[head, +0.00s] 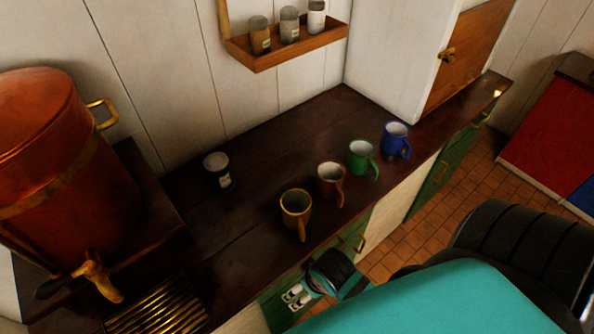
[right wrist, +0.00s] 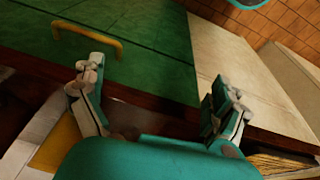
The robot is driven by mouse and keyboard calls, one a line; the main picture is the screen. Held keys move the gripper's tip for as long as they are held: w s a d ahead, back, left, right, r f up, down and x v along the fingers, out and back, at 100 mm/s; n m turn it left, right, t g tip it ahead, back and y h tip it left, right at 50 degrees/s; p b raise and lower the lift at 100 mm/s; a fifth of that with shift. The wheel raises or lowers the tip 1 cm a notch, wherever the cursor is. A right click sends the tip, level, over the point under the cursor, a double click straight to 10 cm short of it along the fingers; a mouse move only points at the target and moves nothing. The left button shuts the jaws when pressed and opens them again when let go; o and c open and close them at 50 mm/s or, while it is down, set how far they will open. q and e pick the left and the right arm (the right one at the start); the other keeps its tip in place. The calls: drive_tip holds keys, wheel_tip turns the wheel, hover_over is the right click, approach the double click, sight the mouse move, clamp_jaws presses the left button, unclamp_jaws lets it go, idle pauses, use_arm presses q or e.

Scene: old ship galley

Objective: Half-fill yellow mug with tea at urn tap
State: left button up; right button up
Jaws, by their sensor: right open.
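The yellow mug (head: 289,222) stands upright near the front edge of the dark counter, its handle towards the front. Its inside looks dull, with no liquid that I can make out. The copper urn (head: 75,180) stands at the left on a raised dark stand, with a brass tap (head: 96,275) low on its front. A slatted brass drip grate (head: 160,308) lies below the tap. My right gripper (head: 298,296) is low in front of the counter, below the mug and apart from it. In the right wrist view its fingers (right wrist: 158,88) are spread and empty. My left gripper is out of view.
Brown (head: 330,182), green (head: 361,160) and blue (head: 396,142) mugs stand in a row to the right. Green cabinet fronts with a brass handle (right wrist: 90,35) are close to my right gripper. The counter's back middle is clear.

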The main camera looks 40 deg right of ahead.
wheel_tip(320, 180, up, 12)
drive_tip(key=w+d+m+h+p, duration=0.1)
drive_tip(key=w+m+p, duration=0.2)
drive_tip(key=w+d+r+m+g+h, duration=0.1)
drive_tip(key=w+r+m+h, duration=0.1)
drive_tip(key=w+r+m, duration=0.3)
drive_tip(key=w+r+m+h, duration=0.1)
drive_tip(key=w+r+m, duration=0.2)
drive_tip(key=w+m, duration=0.45)
drive_tip(key=b, duration=0.1)
approach(300, 211)
drive_tip(key=p+x, duration=0.1)
drive_tip(key=x, duration=0.3)
drive_tip(key=shift+d+f+p, duration=0.1)
drive_tip(key=shift+f+p, duration=0.2)
drive_tip(key=shift+p, duration=0.05)
drive_tip(key=shift+d+f, duration=0.1)
drive_tip(key=shift+f, duration=0.2)
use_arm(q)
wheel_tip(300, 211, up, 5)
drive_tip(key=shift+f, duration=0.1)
